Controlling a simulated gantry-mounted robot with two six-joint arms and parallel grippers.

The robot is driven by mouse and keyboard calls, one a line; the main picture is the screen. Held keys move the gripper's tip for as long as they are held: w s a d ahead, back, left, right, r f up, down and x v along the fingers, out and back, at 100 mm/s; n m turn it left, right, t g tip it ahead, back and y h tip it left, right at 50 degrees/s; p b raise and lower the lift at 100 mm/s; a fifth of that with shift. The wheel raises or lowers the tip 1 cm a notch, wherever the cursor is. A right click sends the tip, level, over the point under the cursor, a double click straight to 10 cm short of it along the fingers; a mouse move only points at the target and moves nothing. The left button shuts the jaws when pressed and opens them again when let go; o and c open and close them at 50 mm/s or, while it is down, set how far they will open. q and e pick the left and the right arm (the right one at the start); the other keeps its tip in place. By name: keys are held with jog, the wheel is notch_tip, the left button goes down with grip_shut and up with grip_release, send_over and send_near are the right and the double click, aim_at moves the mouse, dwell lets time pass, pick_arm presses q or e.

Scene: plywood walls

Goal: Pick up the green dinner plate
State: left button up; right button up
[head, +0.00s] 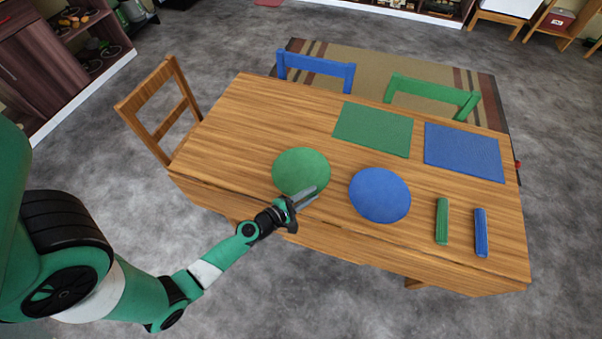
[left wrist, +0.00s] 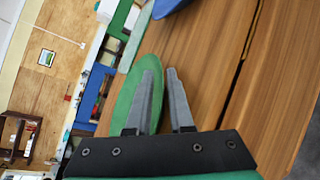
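The green dinner plate (head: 298,168) lies on the wooden table near its front edge, left of the blue plate (head: 379,197). My left gripper (head: 306,196) reaches in from the front, with its fingertips at the plate's near right rim. In the left wrist view, my left gripper (left wrist: 160,72) is partly open, with a narrow gap between its fingers. The green plate (left wrist: 125,98) shows behind the left finger, and its rim passes between the two fingers. I cannot tell whether either finger touches it. My right gripper is not in view.
The table (head: 243,121) also holds a green mat (head: 373,129), a blue mat (head: 463,152), a green bar-shaped item (head: 441,222) and a blue one (head: 480,233). Chairs stand at the left end (head: 160,108) and far side. The table's left part is clear.

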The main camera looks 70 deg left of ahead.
pick_arm(q)
grip_shut()
dwell(1.3)
